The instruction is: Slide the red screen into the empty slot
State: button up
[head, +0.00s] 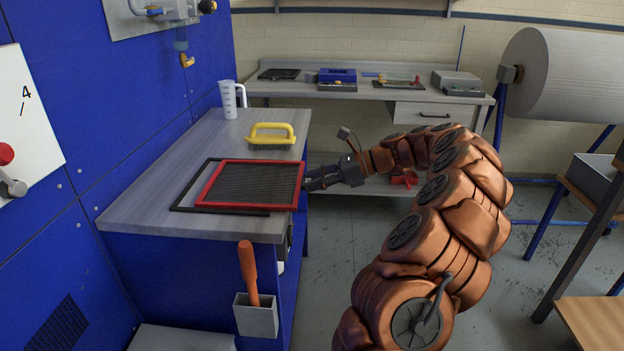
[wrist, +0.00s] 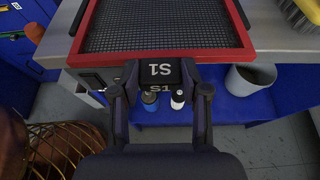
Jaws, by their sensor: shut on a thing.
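The red screen (head: 250,184), a red frame around dark mesh, lies flat on the grey bench top, overlapping a black frame (head: 180,198) beneath it. My gripper (head: 312,180) is at the screen's right edge in the head view. In the wrist view my gripper (wrist: 161,90) is shut on this tab, one finger on each side. I cannot make out an empty slot in either view.
A yellow-handled brush (head: 271,135) and a white jug (head: 231,100) stand on the bench behind the screen. A blue panelled wall (head: 110,100) borders the bench's left. An orange-handled tool (head: 248,272) sits in a holder at its front.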

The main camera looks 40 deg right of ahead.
jog(key=shift+s+d+p, duration=0.3)
jog(key=shift+s+d, duration=0.3)
jog(key=shift+d, duration=0.05)
jog(key=o, duration=1.3)
jog(key=shift+o, duration=0.2)
jog(key=v, duration=1.2)
